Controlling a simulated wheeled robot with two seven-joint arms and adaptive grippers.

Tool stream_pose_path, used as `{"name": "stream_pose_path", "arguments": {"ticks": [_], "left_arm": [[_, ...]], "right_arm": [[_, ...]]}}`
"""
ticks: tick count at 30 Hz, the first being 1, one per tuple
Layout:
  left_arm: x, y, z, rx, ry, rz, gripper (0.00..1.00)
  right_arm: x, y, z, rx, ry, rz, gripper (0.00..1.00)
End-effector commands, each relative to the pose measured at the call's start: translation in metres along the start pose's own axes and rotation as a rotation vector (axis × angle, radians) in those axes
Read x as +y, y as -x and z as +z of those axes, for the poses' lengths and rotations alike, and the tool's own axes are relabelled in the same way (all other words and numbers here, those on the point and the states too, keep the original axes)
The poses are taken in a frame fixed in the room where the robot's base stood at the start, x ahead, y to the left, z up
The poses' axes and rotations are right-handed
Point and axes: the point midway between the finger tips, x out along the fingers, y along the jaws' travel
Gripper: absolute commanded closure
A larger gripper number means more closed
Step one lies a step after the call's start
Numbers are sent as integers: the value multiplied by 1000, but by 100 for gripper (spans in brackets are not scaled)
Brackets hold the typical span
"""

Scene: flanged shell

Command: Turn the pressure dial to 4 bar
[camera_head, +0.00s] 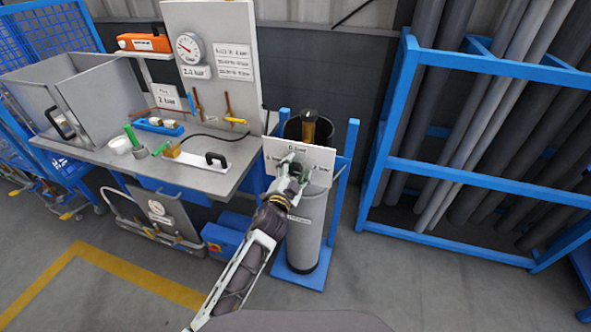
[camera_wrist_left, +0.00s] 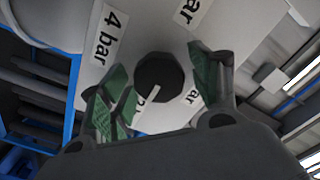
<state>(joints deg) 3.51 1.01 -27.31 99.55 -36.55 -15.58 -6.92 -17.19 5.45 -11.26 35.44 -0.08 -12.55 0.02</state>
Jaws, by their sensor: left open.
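The pressure dial is a dark round knob (camera_wrist_left: 160,78) with a white pointer line, on a white panel (camera_head: 270,146) on a grey cylinder. In the left wrist view the pointer aims down and left at a label partly hidden by a finger. The "4 bar" label (camera_wrist_left: 108,35) is up and left of the knob; other labels are only partly readable. My left gripper (camera_head: 293,172) is in front of the panel. In the left wrist view its green-padded fingers (camera_wrist_left: 160,90) are open, one each side of the knob, with gaps showing. My right gripper is out of view.
A round gauge (camera_head: 190,48) is on the bench's upright board, above a small display. The bench (camera_head: 190,178) holds several tools left of the cylinder (camera_head: 303,245). A blue rack (camera_head: 460,170) of pipes stands at right. Floor in front is clear.

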Motion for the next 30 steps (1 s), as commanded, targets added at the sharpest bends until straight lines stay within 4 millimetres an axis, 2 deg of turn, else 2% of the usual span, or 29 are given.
{"name": "stream_pose_path", "arguments": {"ticks": [8, 18, 30], "left_arm": [[0, 0, 0, 0, 0, 0, 38], [0, 0, 0, 0, 0, 0, 82], [0, 0, 0, 0, -52, 0, 83]], "right_arm": [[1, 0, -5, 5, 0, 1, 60], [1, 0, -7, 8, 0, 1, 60], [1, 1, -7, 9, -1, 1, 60]]}}
